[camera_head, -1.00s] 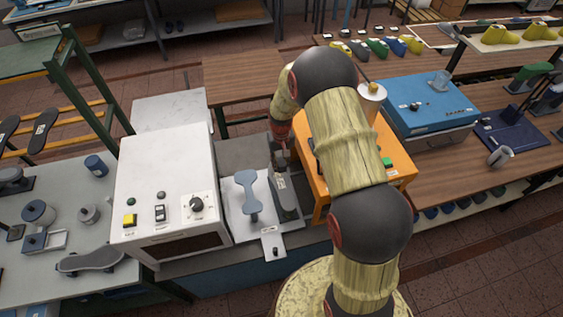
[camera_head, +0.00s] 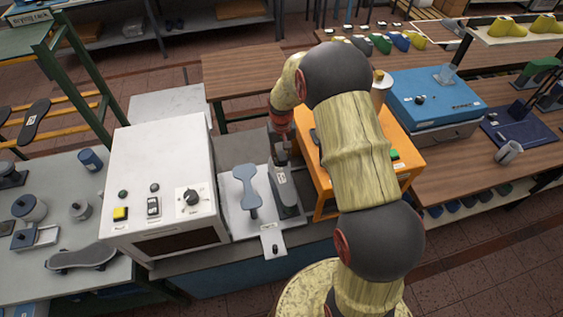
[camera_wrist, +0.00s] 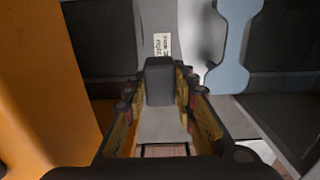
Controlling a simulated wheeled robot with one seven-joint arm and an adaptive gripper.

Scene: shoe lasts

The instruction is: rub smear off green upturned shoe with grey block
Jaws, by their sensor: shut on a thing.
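My gripper (camera_wrist: 160,100) is shut on a dark grey block (camera_wrist: 160,82), seen upright between its fingers in the wrist view. In the head view my gripper (camera_head: 283,152) is small, partly hidden by my arm, between the white machine and the orange box. A grey piece with a white label lies just beyond the block in the wrist view; whether they touch is unclear. A green shoe (camera_head: 540,70), seemingly upturned on a dark stand, is at the far right of the head view, well away from my gripper. I cannot make out a smear on it.
A blue-grey sole shape (camera_head: 246,187) stands beside my gripper. The white machine (camera_head: 160,175) is to the left, the orange box (camera_head: 330,200) close on the right.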

